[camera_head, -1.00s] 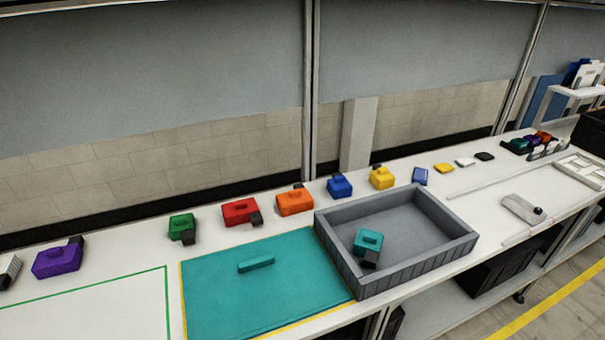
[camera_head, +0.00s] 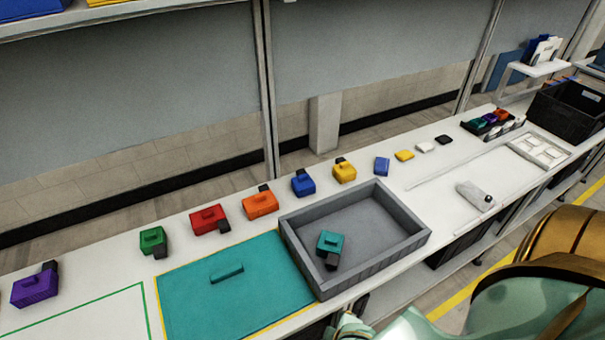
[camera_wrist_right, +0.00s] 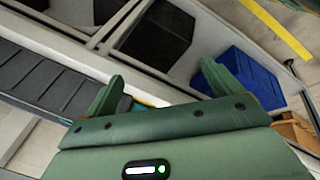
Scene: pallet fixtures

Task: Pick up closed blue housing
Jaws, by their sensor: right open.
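The closed blue housing (camera_head: 303,184) sits on the white bench in the head view, in the row of coloured housings behind the grey tray. It has a raised part on top and a small dark piece behind it. A flatter blue piece (camera_head: 382,166) lies further right. My right gripper shows in the right wrist view (camera_wrist_right: 160,88), its two green fingers apart with nothing between them. It is away from the blue housing, which is not in that view. My right arm fills the lower right of the head view. My left gripper is not in view.
The grey tray (camera_head: 415,240) holds a teal housing (camera_head: 330,242). Orange (camera_head: 260,204) and yellow (camera_head: 344,172) housings flank the blue one. A teal mat (camera_head: 200,300) lies left of the tray. The wrist view shows dark bins and a blue bin (camera_wrist_right: 262,80) below the bench edge.

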